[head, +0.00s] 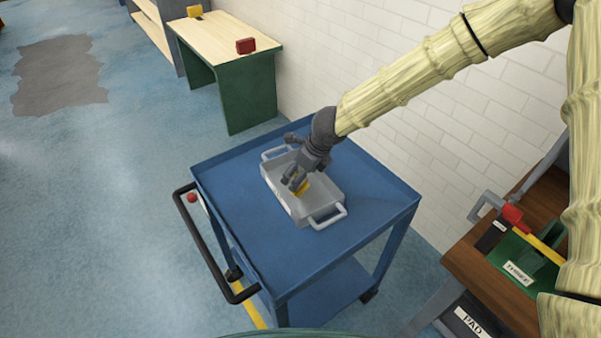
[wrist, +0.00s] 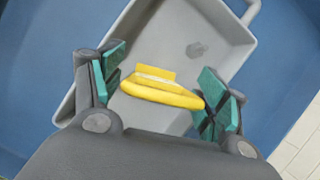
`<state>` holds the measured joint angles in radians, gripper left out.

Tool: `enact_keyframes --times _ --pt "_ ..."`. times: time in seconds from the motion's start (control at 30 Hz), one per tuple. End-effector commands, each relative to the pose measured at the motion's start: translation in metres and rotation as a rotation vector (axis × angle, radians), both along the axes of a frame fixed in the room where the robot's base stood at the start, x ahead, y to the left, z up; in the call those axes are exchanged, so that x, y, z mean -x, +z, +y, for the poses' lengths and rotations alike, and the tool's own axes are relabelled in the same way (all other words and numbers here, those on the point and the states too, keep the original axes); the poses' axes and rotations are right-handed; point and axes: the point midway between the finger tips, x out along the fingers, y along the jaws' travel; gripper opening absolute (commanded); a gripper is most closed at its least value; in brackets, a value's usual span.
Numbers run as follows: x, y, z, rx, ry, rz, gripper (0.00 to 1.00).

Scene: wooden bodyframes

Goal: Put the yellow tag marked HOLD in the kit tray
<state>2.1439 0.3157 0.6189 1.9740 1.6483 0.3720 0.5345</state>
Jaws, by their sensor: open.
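The yellow tag (wrist: 162,93) lies between my gripper's fingers in the wrist view, over the tray floor. No lettering can be read on it. In the head view a bit of the yellow tag (head: 303,190) shows beside my gripper (head: 292,183). My gripper, with teal finger pads in the wrist view (wrist: 165,100), is open, with a gap at the left pad; the tag's right end is close to the right pad. The grey kit tray (head: 333,197) with two handles stands on the blue cart, and my gripper reaches down into it. Whether the tag touches the tray floor is unclear.
The blue cart (head: 225,178) has a raised rim and a black push handle (head: 205,245). A white brick wall (head: 430,120) is close behind it. A wooden bench (head: 490,290) with a green holder stands at right. A green table (head: 245,85) stands at the back.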

Motion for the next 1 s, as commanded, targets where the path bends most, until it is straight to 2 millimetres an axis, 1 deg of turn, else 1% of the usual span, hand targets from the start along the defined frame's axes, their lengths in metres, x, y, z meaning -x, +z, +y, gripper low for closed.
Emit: enact_keyframes --times 0.17,0.5,0.7,0.83,1.0 --pt "0.002 0.015 -0.004 0.000 -0.002 -0.002 0.74" --pt "0.016 0.072 -0.023 -0.002 -0.002 -0.002 0.74" --pt "0.023 0.099 -0.032 -0.002 -0.002 -0.001 0.74" --pt "0.025 0.109 -0.035 0.000 -0.001 -0.001 0.74" --pt "0.027 0.113 -0.037 0.000 -0.001 0.000 0.74"
